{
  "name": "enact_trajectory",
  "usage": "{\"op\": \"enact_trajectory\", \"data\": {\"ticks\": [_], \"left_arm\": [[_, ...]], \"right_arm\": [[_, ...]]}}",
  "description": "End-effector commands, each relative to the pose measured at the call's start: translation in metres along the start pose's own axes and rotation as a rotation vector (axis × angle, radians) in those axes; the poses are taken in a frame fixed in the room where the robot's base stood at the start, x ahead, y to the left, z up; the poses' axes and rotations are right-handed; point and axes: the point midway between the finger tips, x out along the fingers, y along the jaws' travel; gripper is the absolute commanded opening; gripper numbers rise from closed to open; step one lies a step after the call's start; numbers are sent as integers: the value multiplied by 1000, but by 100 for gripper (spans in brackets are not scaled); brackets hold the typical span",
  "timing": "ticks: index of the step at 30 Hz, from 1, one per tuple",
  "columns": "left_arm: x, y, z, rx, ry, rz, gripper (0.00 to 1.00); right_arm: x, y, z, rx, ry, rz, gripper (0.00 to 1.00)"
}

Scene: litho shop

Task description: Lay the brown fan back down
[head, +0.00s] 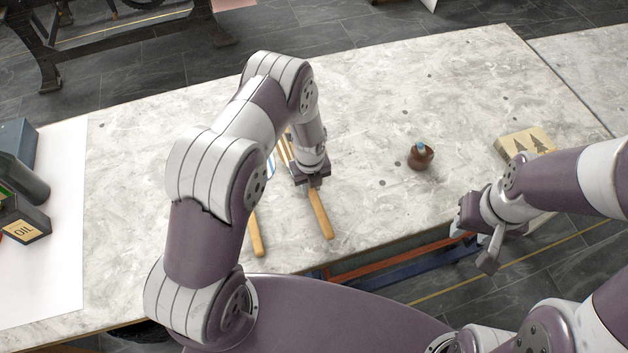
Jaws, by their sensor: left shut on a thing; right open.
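My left gripper (313,182) points down over the middle of the marble-topped table (380,110) and is shut on the brown fan. The fan's wooden handle (320,214) extends from the jaws toward the table's front edge. A brown-striped strip of it (286,150) shows beside my arm, which hides most of its face. I cannot tell whether the fan touches the table. A second wooden handle (257,234) lies to the left, near a blue-marked piece (270,166) mostly hidden by my arm. My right gripper (479,236) is open and empty off the table's front edge.
A round brown pot with a blue top (420,158) stands right of the fan. A block with dark tree shapes (527,146) lies farther right. At the left are a white sheet (62,215) and an oil box (24,228). The table's back middle is clear.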

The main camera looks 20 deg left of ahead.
Motion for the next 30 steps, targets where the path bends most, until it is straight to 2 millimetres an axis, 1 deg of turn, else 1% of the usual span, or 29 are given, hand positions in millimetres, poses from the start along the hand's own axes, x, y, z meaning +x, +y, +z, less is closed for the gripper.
{"op": "enact_trajectory", "data": {"ticks": [7, 16, 23, 24, 26, 27, 30], "left_arm": [[0, 0, 0, 0, 0, 0, 0], [24, 8, 0, -1, 1, 0, 0], [25, 10, 0, 0, 1, 1, 0], [25, 10, 0, 0, 1, 1, 29], [25, 10, 0, 0, 0, 0, 49], [24, 10, 0, 0, 0, 0, 56], [24, 10, 0, 0, 0, 0, 56]], "right_arm": [[0, 0, 0, 0, 0, 0, 43], [17, 0, 2, 0, 0, 0, 43], [16, 0, 2, 0, 0, 0, 43], [16, 0, 2, 0, 0, 0, 43], [16, 0, 2, 0, 0, 0, 43], [16, 0, 2, 0, 0, 0, 43], [16, 0, 2, 0, 0, 0, 43]]}}
